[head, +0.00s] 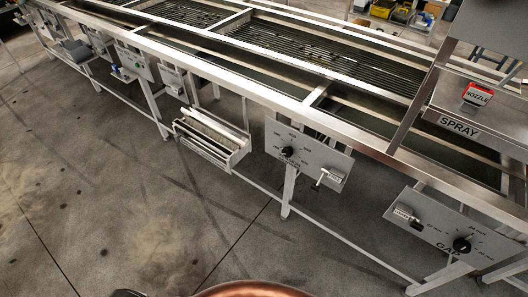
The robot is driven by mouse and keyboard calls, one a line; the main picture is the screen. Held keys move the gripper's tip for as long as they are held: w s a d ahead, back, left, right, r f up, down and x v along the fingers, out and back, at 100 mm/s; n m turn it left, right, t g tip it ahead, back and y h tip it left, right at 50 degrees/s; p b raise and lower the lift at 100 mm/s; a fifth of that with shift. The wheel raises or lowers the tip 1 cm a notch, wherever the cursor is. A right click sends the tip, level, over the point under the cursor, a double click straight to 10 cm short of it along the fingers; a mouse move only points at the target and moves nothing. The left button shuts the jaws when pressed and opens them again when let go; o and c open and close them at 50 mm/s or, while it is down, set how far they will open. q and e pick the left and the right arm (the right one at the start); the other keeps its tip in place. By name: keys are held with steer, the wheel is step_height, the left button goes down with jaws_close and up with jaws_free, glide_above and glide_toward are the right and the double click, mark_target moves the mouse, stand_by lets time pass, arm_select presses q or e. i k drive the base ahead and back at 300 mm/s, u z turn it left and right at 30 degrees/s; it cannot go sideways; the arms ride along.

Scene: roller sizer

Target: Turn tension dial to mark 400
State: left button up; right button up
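The tension dial (287,153) is a round black knob on a grey metal panel (312,161) fixed to the side of the roller sizer, near the middle of the head view. Small marks ring the knob, and the word under it is partly covered and looks like "TENSION". The numbers are too small to read, and I cannot tell which mark the knob points to. A small lever with a tag (328,175) sits on the same panel, right of the dial. Neither of my grippers shows in this view.
The roller sizer's long steel frame (255,88) crosses the view. Another panel (468,230) with a black knob (461,246) is at lower right. A slatted metal tray (212,138) juts out left of the dial. The concrete floor (130,205) in front is clear.

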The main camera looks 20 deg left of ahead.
mark_target(288, 152)
steer(key=u, duration=2.35)
steer(key=i, duration=2.1)
steer(key=z, duration=1.8)
